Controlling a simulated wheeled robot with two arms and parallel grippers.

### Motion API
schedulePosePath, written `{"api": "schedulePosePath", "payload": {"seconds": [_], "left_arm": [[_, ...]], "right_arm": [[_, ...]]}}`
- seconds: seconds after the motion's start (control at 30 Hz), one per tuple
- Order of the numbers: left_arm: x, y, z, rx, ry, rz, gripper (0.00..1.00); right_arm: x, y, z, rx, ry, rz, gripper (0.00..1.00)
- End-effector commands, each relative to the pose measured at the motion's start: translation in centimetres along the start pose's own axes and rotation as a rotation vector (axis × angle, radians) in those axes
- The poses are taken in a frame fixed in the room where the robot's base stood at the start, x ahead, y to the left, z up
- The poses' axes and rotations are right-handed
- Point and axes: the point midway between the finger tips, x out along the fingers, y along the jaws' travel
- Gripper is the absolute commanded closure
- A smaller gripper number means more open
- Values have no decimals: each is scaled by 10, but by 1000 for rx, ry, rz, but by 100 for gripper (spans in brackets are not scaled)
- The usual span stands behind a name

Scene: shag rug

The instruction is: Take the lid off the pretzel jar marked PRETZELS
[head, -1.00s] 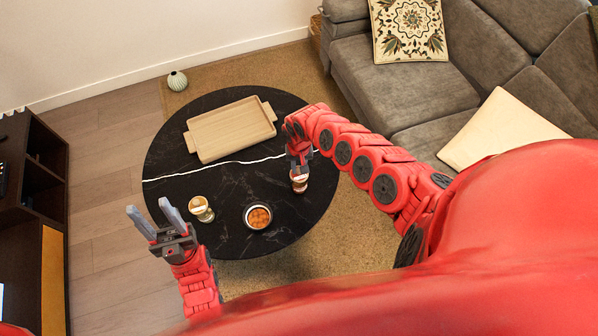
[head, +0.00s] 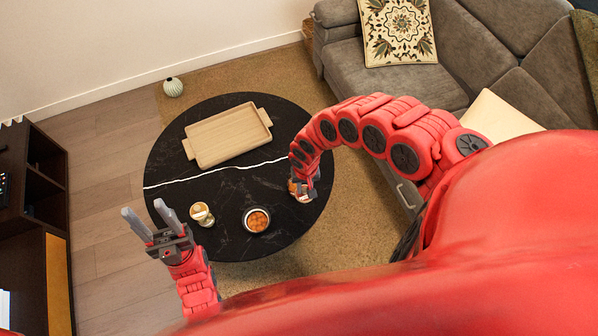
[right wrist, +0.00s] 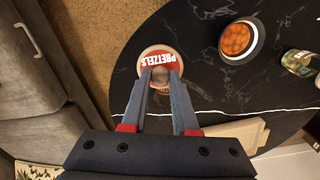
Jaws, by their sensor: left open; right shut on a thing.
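The round lid (right wrist: 158,56) with a red label reading PRETZELS appears upside down in the right wrist view. My right gripper (right wrist: 161,76) is shut on the knob at the lid's middle, with a finger on each side. The jar body is hidden beneath the lid there, and I cannot tell whether lid and jar are apart. In the head view my right gripper (head: 303,189) is at the right side of the black table and hides most of the jar. My left gripper (head: 143,209) is open and empty, left of the table's front.
The round black table (head: 235,180) holds a wooden tray (head: 228,135), a bowl of orange-brown food (head: 256,219) and another jar (head: 201,214). A grey sofa (head: 400,85) stands to the right, a dark cabinet (head: 45,200) to the left. The table's middle is clear.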

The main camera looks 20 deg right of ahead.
Motion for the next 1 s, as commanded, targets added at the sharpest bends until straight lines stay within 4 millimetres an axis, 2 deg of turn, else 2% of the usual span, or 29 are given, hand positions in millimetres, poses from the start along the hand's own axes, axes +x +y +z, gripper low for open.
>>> {"api": "schedulePosePath", "payload": {"seconds": [0.1, 0.53, 0.8, 1.0], "left_arm": [[12, -1, -2, 0, 0, 0, 50], [53, -3, -9, 0, 0, 0, 50], [63, -3, -11, 0, 0, 0, 50], [63, -3, -11, 0, 0, 0, 50]], "right_arm": [[-5, 4, 19, -7, -4, 3, 100], [-8, 14, 61, 3, -10, -6, 100], [-7, 17, 72, 0, -3, -4, 100], [-7, 20, 70, 4, 0, -2, 100]]}}
